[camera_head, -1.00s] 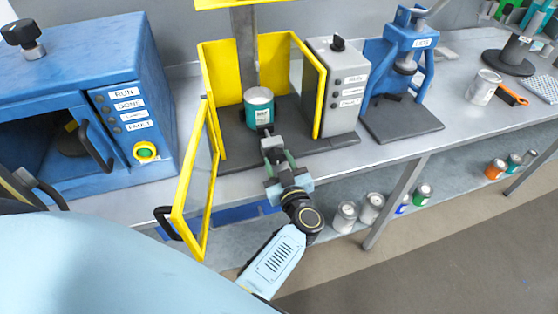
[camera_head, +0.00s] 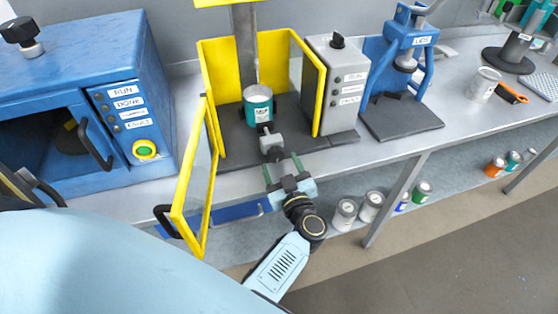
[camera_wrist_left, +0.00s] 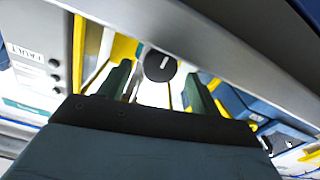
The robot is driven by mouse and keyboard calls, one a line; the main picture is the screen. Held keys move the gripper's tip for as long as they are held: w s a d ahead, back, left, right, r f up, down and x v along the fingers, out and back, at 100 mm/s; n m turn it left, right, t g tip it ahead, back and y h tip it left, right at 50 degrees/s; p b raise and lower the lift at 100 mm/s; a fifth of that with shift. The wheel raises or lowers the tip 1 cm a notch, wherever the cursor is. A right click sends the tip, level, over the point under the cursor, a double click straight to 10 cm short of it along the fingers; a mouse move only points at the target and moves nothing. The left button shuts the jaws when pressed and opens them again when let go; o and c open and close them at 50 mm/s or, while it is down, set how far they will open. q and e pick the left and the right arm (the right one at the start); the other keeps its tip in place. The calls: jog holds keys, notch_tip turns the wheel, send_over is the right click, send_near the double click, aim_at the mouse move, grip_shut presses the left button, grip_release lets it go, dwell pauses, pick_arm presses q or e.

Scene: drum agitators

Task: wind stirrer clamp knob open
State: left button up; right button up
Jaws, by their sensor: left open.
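The stirrer clamp knob (camera_head: 275,154) is dark and sits at the front end of a small grey clamp block (camera_head: 269,141), before the teal-labelled can (camera_head: 258,106) in the yellow-framed stirrer. In the left wrist view the knob (camera_wrist_left: 160,66) is a dark disc with a white mark, seen ahead between the fingers. My left gripper (camera_head: 282,164) is open, its green fingers just in front of the knob, with nothing visibly held; its fingertips also show in the left wrist view (camera_wrist_left: 158,75). Whether a finger touches the knob I cannot tell. My right gripper is out of view.
The yellow guard door (camera_head: 196,180) stands open to the left of my arm. A grey control box (camera_head: 337,85) stands right of the stirrer, a blue press (camera_head: 402,75) farther right, and a blue machine (camera_head: 85,100) at left. Several cans stand on the lower shelf.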

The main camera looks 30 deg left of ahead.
pick_arm(q)
jog(key=v, duration=0.5)
jog(key=shift+s+d, duration=0.1)
jog(key=shift+d, duration=0.05)
jog(key=shift+s, duration=0.1)
